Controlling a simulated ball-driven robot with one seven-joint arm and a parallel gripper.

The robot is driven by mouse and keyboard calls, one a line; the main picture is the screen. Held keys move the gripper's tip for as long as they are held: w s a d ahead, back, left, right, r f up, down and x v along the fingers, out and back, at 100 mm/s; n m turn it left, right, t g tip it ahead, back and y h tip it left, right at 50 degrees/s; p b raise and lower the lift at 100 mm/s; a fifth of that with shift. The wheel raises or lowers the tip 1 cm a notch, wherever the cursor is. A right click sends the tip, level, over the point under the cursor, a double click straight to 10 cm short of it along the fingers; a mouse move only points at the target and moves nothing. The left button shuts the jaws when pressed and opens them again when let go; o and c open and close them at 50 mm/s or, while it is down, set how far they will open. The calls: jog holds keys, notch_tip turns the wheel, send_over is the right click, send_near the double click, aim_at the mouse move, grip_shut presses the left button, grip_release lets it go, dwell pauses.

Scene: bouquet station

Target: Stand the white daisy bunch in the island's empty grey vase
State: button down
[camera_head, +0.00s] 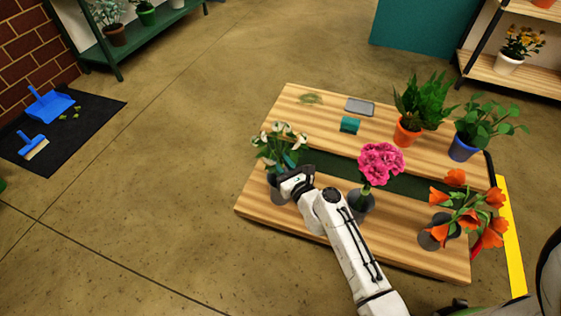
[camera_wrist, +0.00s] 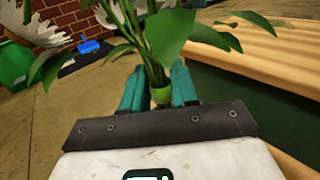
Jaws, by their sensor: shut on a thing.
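The white daisy bunch (camera_head: 279,139), with white blooms and green leaves, is upright at the left end of the wooden island. My gripper (camera_head: 289,168) is shut on its stems, below the leaves. In the wrist view, the teal fingers (camera_wrist: 160,92) close on either side of the bunch's light green lower part (camera_wrist: 161,96), and leaves (camera_wrist: 168,32) spread above. A grey vase (camera_head: 277,190) stands on the island directly below the bunch, partly hidden by my gripper. I cannot tell whether the stem ends are inside it.
On the island (camera_head: 310,218), a pink bouquet (camera_head: 381,163) and orange lilies (camera_head: 468,215) stand in other grey vases.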

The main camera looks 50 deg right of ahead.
jog(key=shift+f, duration=0.3)
dwell(0.5)
jog(key=c, duration=0.8)
grip_release()
